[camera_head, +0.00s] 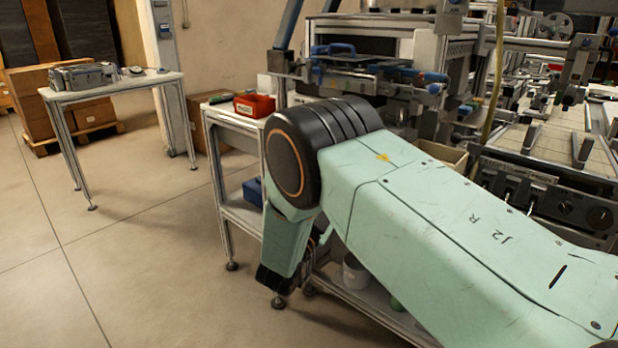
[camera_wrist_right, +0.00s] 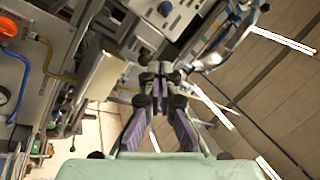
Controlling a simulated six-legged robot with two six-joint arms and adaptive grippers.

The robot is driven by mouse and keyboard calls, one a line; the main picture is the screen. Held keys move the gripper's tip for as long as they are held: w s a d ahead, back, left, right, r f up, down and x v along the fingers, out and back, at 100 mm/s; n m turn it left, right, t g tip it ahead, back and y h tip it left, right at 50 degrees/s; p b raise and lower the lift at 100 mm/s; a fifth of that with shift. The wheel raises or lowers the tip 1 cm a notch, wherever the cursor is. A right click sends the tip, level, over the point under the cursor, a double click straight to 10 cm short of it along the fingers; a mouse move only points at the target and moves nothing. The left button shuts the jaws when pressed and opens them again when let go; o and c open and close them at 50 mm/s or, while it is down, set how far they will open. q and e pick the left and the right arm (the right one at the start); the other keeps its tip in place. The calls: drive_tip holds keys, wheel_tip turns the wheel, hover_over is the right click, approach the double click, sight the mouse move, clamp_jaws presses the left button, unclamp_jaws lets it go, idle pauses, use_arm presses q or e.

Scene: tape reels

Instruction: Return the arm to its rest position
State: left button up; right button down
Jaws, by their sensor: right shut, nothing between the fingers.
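My right arm (camera_head: 440,220) is pale green and fills the lower right of the head view. It reaches in from the right edge to a big black round joint (camera_head: 310,145). Below that joint a shorter green link (camera_head: 285,245) hangs down and ends in a dark part low in the picture. My right gripper shows in the right wrist view (camera_wrist_right: 160,82); its padded fingers meet at the tips and hold nothing. I cannot make out its fingers in the head view. My left arm and gripper do not show.
Behind the arm stands a machine bench with a control panel (camera_head: 548,200). A white cart holds a red bin (camera_head: 254,105). A white bucket (camera_head: 355,272) is on a low shelf beside the arm. A small table (camera_head: 112,85) stands far left; the floor (camera_head: 130,240) between is clear.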

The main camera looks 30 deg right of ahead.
drive_tip(key=shift+s+r, duration=0.1)
drive_tip(key=shift+s, duration=0.05)
wheel_tip(320, 180, down, 11)
drive_tip(key=a+n+t+y, duration=0.1)
drive_tip(key=a+n+y, duration=0.2)
drive_tip(key=n+y, duration=0.55)
drive_tip(key=s+a+f+n+g+y, duration=0.3)
drive_tip(key=s+f+n+y, duration=0.2)
drive_tip(key=s+f+n, duration=0.5)
drive_tip(key=s+a+f+g+y, duration=0.1)
drive_tip(key=s+f+g, duration=0.2)
drive_tip(key=s, duration=0.7)
drive_tip(key=s+a+f+n+g+y, duration=0.1)
drive_tip(key=s+a+f+g+y, duration=0.1)
drive_tip(key=s, duration=0.9)
drive_tip(key=s+a+f+n+g+y, duration=0.1)
drive_tip(key=s+f+g, duration=0.3)
drive_tip(key=s, duration=0.7)
drive_tip(key=shift+s+a+f+g, duration=0.15)
drive_tip(key=shift+s+a+g, duration=0.1)
drive_tip(key=shift+g, duration=0.55)
drive_tip(key=shift+w, duration=0.1)
